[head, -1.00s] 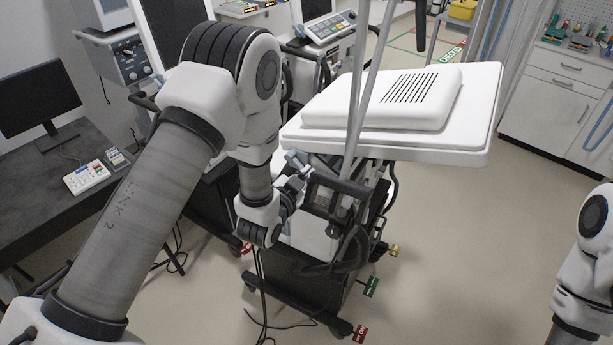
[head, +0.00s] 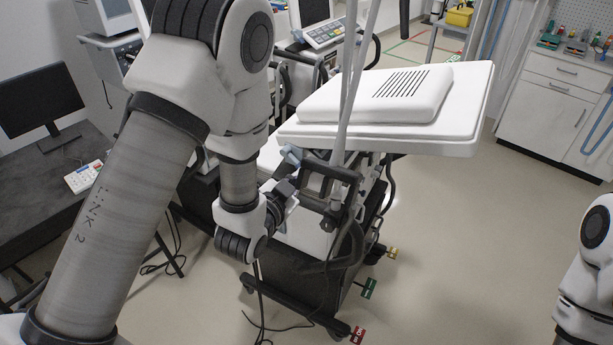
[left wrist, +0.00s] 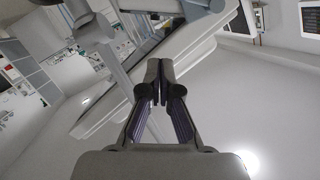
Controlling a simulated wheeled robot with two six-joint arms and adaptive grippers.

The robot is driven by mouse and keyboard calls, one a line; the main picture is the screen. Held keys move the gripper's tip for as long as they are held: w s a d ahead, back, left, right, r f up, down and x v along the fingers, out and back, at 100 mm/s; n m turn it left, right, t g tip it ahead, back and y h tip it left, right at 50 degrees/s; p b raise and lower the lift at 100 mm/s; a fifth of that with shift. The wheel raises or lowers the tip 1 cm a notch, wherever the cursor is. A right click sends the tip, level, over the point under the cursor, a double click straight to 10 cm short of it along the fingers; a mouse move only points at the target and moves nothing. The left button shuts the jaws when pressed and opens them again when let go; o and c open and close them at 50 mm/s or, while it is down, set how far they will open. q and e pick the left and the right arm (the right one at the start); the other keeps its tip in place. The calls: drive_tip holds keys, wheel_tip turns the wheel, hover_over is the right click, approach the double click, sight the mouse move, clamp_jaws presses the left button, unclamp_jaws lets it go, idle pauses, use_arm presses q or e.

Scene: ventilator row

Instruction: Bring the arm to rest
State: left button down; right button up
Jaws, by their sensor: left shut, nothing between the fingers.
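My left arm comes in from the left and bends down in front of a ventilator cart. Its gripper (head: 289,200) is beside the cart's dark handle and bracket (head: 331,190), partly hidden by my own wrist. In the left wrist view the two fingers (left wrist: 160,68) are together with nothing between them. A grey pole and a pale panel lie beyond the fingertips there; whether they touch cannot be told. Part of my right arm shows at the right edge of the head view, but its gripper is out of the frame.
The cart's white top (head: 465,135) and grey poles (head: 347,90) stand close by the left arm. A desk with a monitor (head: 38,100) is at left, another ventilator (head: 325,35) behind. Cables trail on the floor. Open floor (head: 480,260) lies right of the cart.

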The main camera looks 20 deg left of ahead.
use_arm(q)
drive_tip(key=s+a+f+n+g, duration=0.1)
drive_tip(key=s+f+g, duration=0.2)
drive_tip(key=s+f, duration=0.5)
drive_tip(key=s+a+f+n+g, duration=0.1)
drive_tip(key=s+a+f+g, duration=0.2)
drive_tip(key=f, duration=0.9)
drive_tip(key=s+f+n+g, duration=0.2)
drive_tip(key=s+f+g, duration=0.3)
drive_tip(key=s, duration=0.4)
drive_tip(key=s+f+n+g, duration=0.2)
drive_tip(key=s+f+g, duration=0.2)
drive_tip(key=s, duration=0.5)
drive_tip(key=shift+s+d+f+g+y+b, duration=0.3)
drive_tip(key=shift+s+d+f+g, duration=0.1)
drive_tip(key=shift+f, duration=0.15)
drive_tip(key=shift+a, duration=0.1)
